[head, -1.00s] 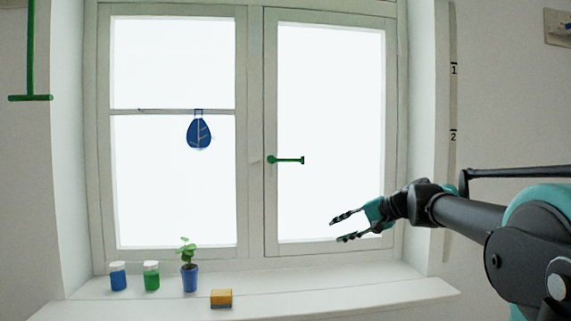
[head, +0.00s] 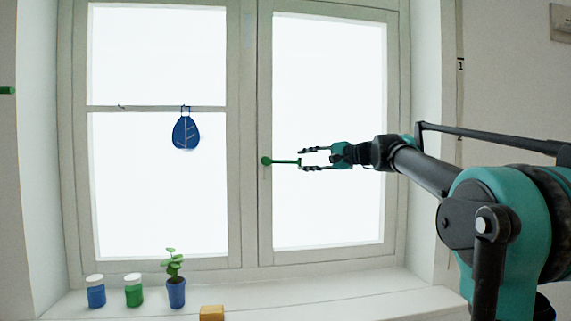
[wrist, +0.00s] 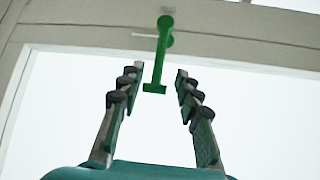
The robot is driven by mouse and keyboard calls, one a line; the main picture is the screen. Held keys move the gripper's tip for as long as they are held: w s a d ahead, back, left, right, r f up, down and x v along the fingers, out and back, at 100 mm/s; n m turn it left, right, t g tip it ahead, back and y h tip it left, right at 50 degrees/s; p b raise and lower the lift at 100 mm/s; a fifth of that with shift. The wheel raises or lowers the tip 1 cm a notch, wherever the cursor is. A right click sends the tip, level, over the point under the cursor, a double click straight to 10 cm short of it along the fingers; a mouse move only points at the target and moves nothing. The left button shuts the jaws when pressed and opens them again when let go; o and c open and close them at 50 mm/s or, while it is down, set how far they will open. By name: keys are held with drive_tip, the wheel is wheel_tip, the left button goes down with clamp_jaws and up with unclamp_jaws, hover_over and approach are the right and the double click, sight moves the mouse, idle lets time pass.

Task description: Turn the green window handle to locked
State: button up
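The green window handle (head: 284,161) is on the left frame of the right window sash, its lever lying horizontal and pointing right. In the wrist view the handle (wrist: 161,58) stands between and just beyond the fingertips, its flat end piece near them. My gripper (head: 301,160) is open, at the free end of the handle, one finger above and one below. In the wrist view my gripper (wrist: 155,72) shows a clear gap on both sides of the handle, with neither finger seen touching it.
On the sill (head: 330,293) stand a blue jar (head: 96,296), a green jar (head: 134,296), a potted plant (head: 176,290) and a yellow block (head: 212,313). The space around the handle is clear.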

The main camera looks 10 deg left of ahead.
sight(288, 162)
drive_tip(key=x, duration=0.8)
drive_tip(key=shift+w+a, duration=0.15)
drive_tip(key=shift+a, duration=0.05)
drive_tip(key=shift+c, duration=0.4)
clamp_jaws()
